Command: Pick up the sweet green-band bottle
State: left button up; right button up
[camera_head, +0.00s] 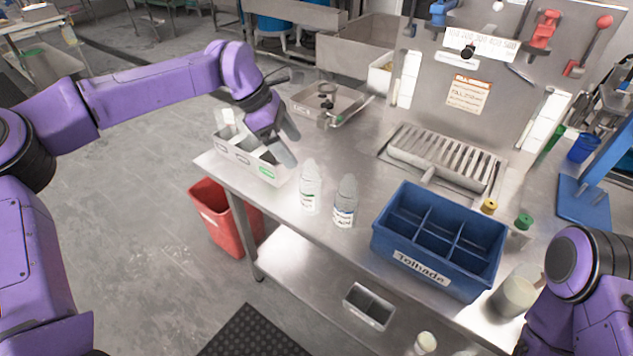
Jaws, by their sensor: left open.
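Two white bottles stand upright near the front edge of the steel table. The left one (310,190) has a green band on its label, and the right one (344,205) has a blue one. My left gripper (287,157) points down over the white box with compartments, behind and to the left of the green-band bottle. It is open and apart from both bottles. My right arm shows at the lower right, but its gripper is out of view.
The white box (238,156) has several compartments and a green mark. A blue divided crate (385,249) stands right of the bottles. A red bin (215,217) is on the floor below. A drain grate (447,160) lies behind. A pale jar (514,296) stands near my right arm.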

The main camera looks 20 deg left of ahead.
aim_at(314, 173)
pick_arm(q)
jog(key=p+x, duration=0.1)
jog(key=x, duration=0.3)
jog(key=d+p+x, duration=0.1)
jog(key=x, duration=0.4)
jog(key=shift+r+p, duration=0.15)
jog(key=shift+p, duration=0.25)
jog(key=shift+d+f, duration=0.1)
jog(key=shift+f, duration=0.2)
jog(key=c, duration=1.4)
